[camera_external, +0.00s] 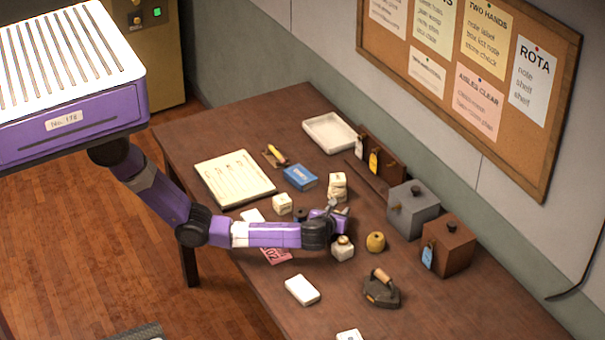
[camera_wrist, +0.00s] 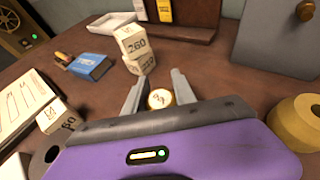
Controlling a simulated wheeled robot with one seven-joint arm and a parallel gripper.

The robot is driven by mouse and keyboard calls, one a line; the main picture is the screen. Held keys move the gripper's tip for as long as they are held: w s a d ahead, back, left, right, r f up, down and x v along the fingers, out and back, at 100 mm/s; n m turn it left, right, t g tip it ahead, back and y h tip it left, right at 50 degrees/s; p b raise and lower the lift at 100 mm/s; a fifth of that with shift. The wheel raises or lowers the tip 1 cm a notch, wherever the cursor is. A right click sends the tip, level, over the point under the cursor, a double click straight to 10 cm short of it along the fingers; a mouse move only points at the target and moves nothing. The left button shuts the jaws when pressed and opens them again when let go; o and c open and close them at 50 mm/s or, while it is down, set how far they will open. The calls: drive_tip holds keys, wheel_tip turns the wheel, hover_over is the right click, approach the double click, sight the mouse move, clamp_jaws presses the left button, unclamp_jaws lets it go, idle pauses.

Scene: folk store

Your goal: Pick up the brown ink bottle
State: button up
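In the wrist view, a small round thing with a cream, marked top and a brownish rim (camera_wrist: 160,98) sits between my gripper's fingers; it appears to be the brown ink bottle, seen from above. Its lower part is hidden by my gripper. My gripper (camera_wrist: 157,88) is open, with one finger on either side of it; I cannot tell whether they touch it. In the external view, my gripper (camera_external: 339,208) is low over the table and hides the thing between its fingers.
A cream bottle (camera_external: 343,249) stands close beside my gripper, with a yellow roll (camera_external: 375,242) to its right. Stacked cream blocks (camera_external: 337,187) stand beyond the fingers. A grey box (camera_external: 414,212) and a brown box (camera_external: 452,245) stand farther right. An iron (camera_external: 382,291) is nearer the front.

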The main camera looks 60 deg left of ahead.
drive_tip(key=shift+s+f, duration=0.1)
drive_tip(key=shift+f, duration=0.1)
clamp_jaws()
